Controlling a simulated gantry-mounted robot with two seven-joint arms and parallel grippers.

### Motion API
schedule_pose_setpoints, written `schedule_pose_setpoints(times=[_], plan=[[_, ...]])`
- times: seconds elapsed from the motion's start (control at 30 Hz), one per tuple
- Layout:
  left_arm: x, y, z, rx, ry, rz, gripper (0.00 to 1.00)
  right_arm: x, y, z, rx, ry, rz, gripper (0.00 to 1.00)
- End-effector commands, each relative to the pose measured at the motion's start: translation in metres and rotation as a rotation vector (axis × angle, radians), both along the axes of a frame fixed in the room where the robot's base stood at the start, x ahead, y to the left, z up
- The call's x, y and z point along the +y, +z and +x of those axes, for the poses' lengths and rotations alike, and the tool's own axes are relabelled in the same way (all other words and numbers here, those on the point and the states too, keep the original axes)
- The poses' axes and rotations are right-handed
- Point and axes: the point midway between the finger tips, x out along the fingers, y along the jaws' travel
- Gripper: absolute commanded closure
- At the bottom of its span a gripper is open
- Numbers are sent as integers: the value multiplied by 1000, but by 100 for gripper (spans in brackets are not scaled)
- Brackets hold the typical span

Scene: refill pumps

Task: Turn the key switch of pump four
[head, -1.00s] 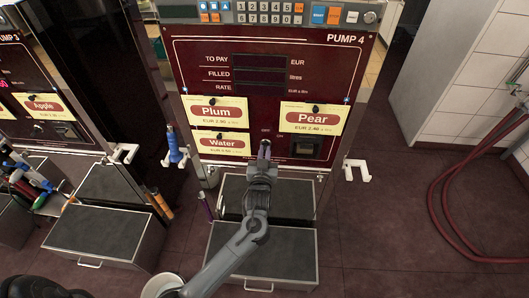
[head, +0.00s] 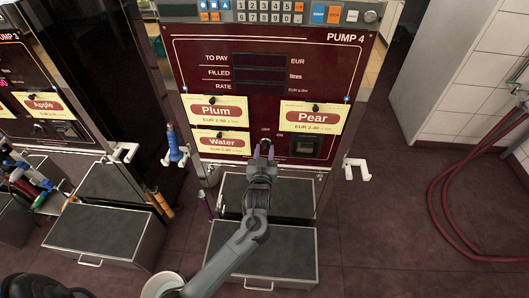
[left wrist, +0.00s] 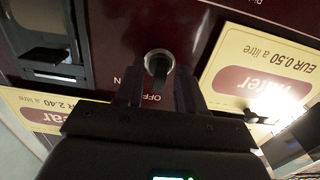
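Pump 4 (head: 345,60) is a dark red panel in the middle of the head view. Its key switch (left wrist: 158,65) shows in the left wrist view as a silver ring with a dark key. The key appears to run up and down in that view, toward the "OFF" label. An "N", part of the other label, shows to the left. My left gripper (head: 264,149) is at the switch, partly covering it in the head view. In the wrist view its two fingers (left wrist: 158,90) are apart, one on each side below the switch. Contact cannot be told. My right gripper is not in view.
Price cards for Plum (head: 216,112), Water (head: 222,143) and Pear (head: 313,117) surround the switch. A slot box (head: 306,146) is right of it. A white hook (head: 357,169) juts out at the right. Grey steps (head: 285,245) stand below. Pump 3 (head: 30,75) is at the left.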

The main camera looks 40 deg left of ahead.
Motion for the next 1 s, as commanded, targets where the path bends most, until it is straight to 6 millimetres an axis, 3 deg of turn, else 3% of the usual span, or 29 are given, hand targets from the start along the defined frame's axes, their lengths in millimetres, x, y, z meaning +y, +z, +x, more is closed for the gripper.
schedule_pose_setpoints(times=[0.27, 0.7, 1.0], plan=[[-7, 2, -9, -2, -2, 1, 62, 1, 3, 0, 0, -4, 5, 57], [-46, 1, -68, 1, 0, -2, 62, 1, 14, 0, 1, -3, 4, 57], [-61, 0, -88, 0, 0, -1, 62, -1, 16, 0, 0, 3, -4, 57]])
